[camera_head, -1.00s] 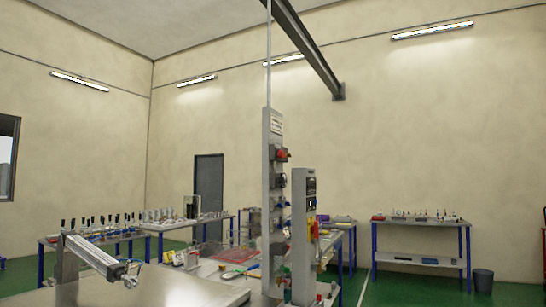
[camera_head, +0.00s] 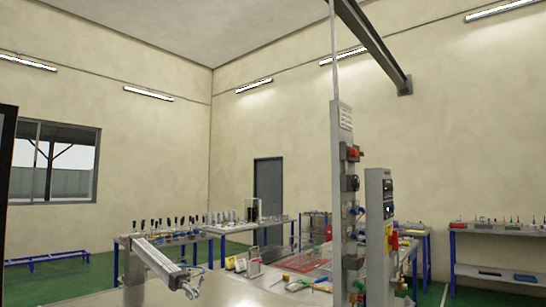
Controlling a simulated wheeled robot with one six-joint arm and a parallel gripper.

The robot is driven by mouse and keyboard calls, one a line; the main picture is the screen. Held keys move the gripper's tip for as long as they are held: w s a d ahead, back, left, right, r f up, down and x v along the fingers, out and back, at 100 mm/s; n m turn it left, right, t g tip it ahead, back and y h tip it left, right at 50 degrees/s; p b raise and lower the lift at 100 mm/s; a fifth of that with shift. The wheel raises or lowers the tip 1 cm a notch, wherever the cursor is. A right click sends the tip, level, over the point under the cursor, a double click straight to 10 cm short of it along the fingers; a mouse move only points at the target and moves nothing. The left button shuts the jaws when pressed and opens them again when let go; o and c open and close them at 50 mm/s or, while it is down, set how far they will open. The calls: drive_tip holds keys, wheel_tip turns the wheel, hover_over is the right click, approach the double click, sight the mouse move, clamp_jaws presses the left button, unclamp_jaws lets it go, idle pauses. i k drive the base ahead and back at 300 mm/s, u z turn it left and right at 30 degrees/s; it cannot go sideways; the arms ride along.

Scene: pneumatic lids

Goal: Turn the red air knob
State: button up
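A tall narrow grey panel (camera_head: 343,215) stands upright at the right of the middle, with several small fittings down its front. A red knob-like part (camera_head: 353,153) sits near its upper part, on a dark body; it is small, and I cannot tell how it is turned. My gripper is not in view.
A shorter grey control post (camera_head: 377,240) stands just right of the panel. A silver cylinder (camera_head: 163,264) slants above the bare metal tabletop (camera_head: 225,292) at front. Workbenches with several tools (camera_head: 172,233) stand behind. Green floor (camera_head: 60,280) is open at left.

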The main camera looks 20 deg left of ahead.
sight(353, 152)
drive_tip(key=u, duration=0.2)
drive_tip(key=i, duration=0.55)
drive_tip(key=z, duration=0.9)
drive_tip(key=i, duration=1.4)
drive_tip(key=u, duration=0.75)
drive_tip(key=i, duration=0.7)
drive_tip(key=u, duration=0.6)
